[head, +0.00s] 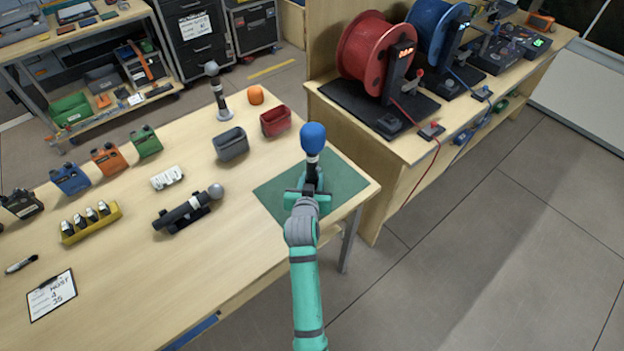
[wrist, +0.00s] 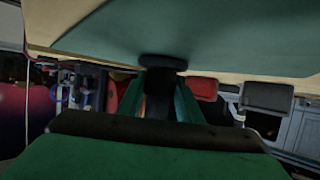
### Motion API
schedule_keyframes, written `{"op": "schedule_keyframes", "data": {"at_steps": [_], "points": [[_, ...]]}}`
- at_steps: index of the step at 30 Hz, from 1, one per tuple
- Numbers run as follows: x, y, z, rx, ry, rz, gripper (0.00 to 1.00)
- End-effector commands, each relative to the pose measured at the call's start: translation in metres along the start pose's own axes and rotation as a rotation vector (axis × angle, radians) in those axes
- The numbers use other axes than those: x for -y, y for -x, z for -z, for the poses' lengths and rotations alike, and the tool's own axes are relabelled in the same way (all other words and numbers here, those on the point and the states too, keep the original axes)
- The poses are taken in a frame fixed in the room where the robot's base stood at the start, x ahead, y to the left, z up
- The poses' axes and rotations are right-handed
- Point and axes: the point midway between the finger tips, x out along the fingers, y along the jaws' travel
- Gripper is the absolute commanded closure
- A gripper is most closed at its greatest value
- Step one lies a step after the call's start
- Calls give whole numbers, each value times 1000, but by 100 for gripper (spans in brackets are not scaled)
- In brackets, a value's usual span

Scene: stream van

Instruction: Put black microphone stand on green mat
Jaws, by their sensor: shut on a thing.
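The black microphone stand (head: 312,174) is upright over the green mat (head: 345,185) and carries a microphone with a blue foam ball (head: 313,137). My gripper (head: 309,191) is shut on the stand low down. In the wrist view, the stand's dark post and base (wrist: 163,62) show between my gripper's green fingers (wrist: 159,100). The base is at the surface of the mat (wrist: 230,45), which fills the top of that view. I cannot tell whether it touches. My gripper hides part of the stand in the head view.
A red bin (head: 275,121) and grey bin (head: 230,144) stand behind the mat. Another upright microphone (head: 216,92) and an orange ball (head: 256,95) are further back. A dark microphone (head: 186,211) lies left on a cradle. A bench with cable reels (head: 375,52) is at right.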

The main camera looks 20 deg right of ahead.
Motion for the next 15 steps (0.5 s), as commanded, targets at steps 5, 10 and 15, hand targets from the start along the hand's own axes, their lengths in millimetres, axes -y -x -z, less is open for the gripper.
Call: {"op": "schedule_keyframes", "data": {"at_steps": [5,10,15], "points": [[0,0,0,-2,0,0,93],[0,-1,-2,0,0,0,49],[0,-1,-2,0,0,0,49]]}}
